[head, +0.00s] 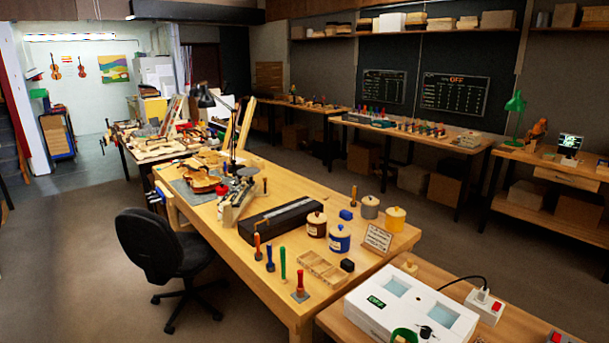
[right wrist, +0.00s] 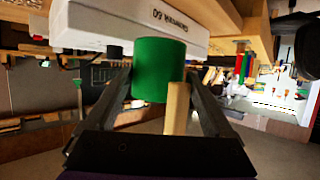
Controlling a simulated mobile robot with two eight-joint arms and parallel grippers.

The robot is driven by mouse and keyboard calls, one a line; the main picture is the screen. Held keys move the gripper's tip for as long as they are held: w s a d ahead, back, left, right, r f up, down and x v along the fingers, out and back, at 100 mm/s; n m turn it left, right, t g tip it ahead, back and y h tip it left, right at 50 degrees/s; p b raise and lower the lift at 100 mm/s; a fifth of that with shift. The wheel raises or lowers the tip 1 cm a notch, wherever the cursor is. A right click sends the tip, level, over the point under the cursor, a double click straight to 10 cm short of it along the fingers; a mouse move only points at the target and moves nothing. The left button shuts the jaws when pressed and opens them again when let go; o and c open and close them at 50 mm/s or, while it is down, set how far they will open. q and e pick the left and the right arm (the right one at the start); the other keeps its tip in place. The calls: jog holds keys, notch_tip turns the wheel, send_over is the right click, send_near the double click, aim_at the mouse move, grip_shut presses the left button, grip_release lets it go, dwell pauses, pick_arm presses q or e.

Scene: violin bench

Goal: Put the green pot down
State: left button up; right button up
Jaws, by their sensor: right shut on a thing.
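The green pot (right wrist: 162,72) is between the two fingers of my right gripper (right wrist: 158,84) in the right wrist view, and the gripper is shut on it. A pale wooden piece (right wrist: 177,108) shows in front of the pot's lower part; I cannot tell whether it belongs to the pot. In the head view a green rounded part (head: 404,335), likely the pot, shows at the bottom edge, at the near side of the white device (head: 410,306). My right gripper cannot be made out there. My left gripper is in neither view.
The white device also shows in the right wrist view (right wrist: 120,30), right behind the pot. A black chair (head: 165,250) stands left.

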jog(key=s+a+f+n+y, duration=0.1)
jog(key=a+f, duration=0.4)
jog(key=a, duration=0.2)
jog(key=shift+s, duration=0.1)
